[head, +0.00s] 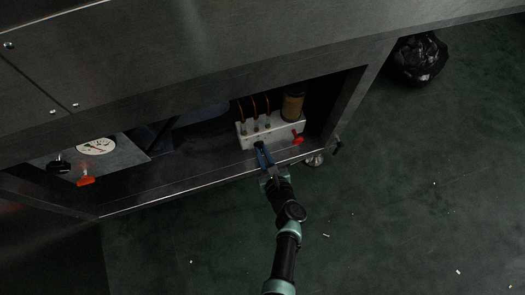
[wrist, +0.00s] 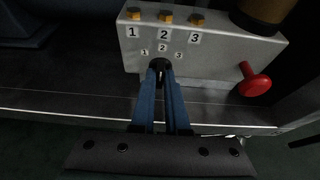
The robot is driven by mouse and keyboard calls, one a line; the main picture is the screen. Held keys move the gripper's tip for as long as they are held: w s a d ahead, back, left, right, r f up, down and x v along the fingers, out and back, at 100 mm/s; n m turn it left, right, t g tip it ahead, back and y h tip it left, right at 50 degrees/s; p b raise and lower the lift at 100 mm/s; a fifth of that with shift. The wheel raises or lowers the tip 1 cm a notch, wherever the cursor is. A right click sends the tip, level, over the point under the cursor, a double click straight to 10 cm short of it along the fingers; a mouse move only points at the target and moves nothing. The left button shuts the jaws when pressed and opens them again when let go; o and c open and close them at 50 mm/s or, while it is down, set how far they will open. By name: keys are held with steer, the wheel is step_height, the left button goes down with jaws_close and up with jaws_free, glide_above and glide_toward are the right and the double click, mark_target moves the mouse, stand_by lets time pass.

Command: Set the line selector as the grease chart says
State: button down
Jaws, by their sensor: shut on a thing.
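The line selector is a small black knob (wrist: 160,65) on the front of a pale metal block (wrist: 222,52). Small labels 1, 2 and 3 stand around it, with 2 straight above. My gripper (wrist: 161,74) has its blue fingers shut on the knob from the front. The fingers hide most of the knob, so I cannot tell which number it points to. In the head view my gripper (head: 261,147) reaches the block (head: 290,132) inside the open cabinet. No grease chart can be made out.
A red knob (wrist: 255,80) sticks out right of the selector. Brass fittings (wrist: 165,16) top the block, above large labels 1, 2, 3. At left in the cabinet are a round gauge (head: 96,146), a black knob (head: 60,167) and a red handle (head: 85,181). The floor is mostly clear.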

steer(key=c, duration=0.9)
jaws_free()
steer(key=shift+p+v, duration=3.55)
steer(key=shift+v, duration=2.9)
